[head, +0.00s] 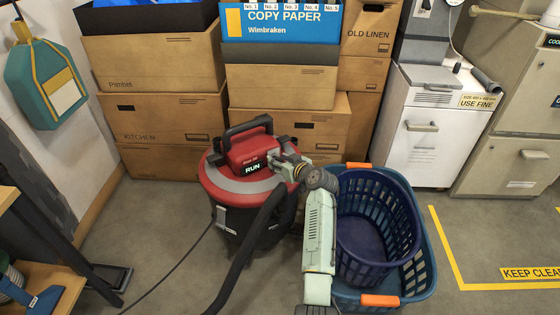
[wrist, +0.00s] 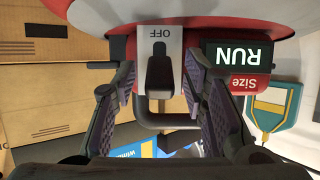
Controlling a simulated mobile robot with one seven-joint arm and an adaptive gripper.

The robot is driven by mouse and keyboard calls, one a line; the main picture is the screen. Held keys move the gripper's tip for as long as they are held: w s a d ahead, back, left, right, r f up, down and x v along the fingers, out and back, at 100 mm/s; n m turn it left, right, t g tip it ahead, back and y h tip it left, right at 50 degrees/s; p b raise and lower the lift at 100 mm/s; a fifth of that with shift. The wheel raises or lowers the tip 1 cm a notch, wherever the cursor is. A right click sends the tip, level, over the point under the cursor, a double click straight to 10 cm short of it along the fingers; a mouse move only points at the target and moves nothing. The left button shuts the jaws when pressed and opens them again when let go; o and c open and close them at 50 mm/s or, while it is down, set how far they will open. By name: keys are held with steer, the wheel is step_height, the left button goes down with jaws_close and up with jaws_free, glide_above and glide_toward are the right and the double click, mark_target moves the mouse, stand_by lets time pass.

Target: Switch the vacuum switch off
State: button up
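The vacuum (head: 233,190) is a red and black canister on the floor, left of the middle in the head view. Its display (head: 251,169) reads RUN, and the display also shows upside down in the wrist view (wrist: 238,54). The vacuum switch (wrist: 160,72) is a black lever on a grey plate marked OFF, inverted in the wrist view. My gripper (head: 284,164) is at the right side of the vacuum's top. In the wrist view my gripper (wrist: 160,80) is open, one finger on each side of the lever, with gaps visible. The head view hides the switch behind my gripper.
Stacked cardboard boxes (head: 160,60) stand behind the vacuum. A blue laundry basket (head: 415,270) with orange handles is at the right, beside my arm. A black hose (head: 245,255) runs down the vacuum's front.

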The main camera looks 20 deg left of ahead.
jaws_close()
stand_by(0.3)
steer(key=f+b, duration=0.1)
steer(key=b, duration=0.3)
steer(key=shift+d+f+y, duration=0.1)
steer(key=shift+y, duration=0.2)
steer(key=t+y+b, duration=0.1)
steer(key=b, duration=0.4)
steer(key=f+t+y+b, duration=0.1)
steer(key=b, duration=0.4)
steer(key=shift+s+d, duration=0.1)
steer(key=b, duration=0.3)
steer(key=shift+r+t+y+b, duration=0.2)
steer(key=shift+t+y+b, duration=0.2)
steer(key=shift+b, duration=0.15)
steer(key=shift+r, duration=0.15)
